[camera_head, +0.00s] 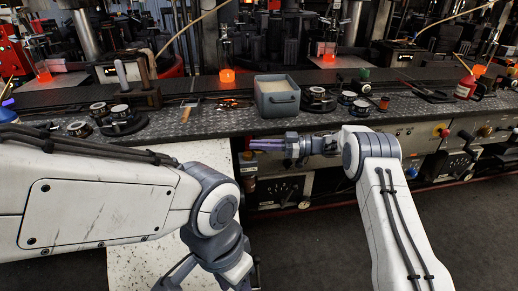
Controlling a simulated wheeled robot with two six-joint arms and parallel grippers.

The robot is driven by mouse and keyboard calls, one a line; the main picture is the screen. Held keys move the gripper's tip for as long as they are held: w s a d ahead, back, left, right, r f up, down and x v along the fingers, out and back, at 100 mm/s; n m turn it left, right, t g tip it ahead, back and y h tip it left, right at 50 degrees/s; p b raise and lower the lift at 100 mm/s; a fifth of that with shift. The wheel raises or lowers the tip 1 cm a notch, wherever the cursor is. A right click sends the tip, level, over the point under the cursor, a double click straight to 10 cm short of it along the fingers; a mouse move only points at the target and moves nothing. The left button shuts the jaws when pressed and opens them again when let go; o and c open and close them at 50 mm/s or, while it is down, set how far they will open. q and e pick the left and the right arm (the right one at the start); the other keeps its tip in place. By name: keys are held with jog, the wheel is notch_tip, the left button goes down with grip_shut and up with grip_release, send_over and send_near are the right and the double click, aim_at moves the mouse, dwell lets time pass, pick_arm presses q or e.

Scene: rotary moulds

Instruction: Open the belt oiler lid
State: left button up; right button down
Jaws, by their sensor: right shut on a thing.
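My right gripper (266,145) reaches left along the front edge of the bench, its purple fingers closed. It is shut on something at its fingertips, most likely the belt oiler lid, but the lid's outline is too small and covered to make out. A small dark fixture with a yellowish band (248,171) is just below the fingertips under the bench edge. Whether it is part of the belt oiler I cannot tell. How far the lid is open cannot be seen.
The dark metal bench (215,118) runs across the view. A grey open bin (278,103) stands on it behind the right gripper, with round moulds (317,95) to its right. A red bottle (465,87) stands at the far right. Dark floor (310,240) lies open between my arms.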

dwell(0.3)
jog(key=c, duration=1)
grip_release()
jog(key=shift+o, duration=0.2)
jog(key=shift+d, duration=0.1)
jog(key=d, duration=1)
jog(key=shift+d, duration=0.2)
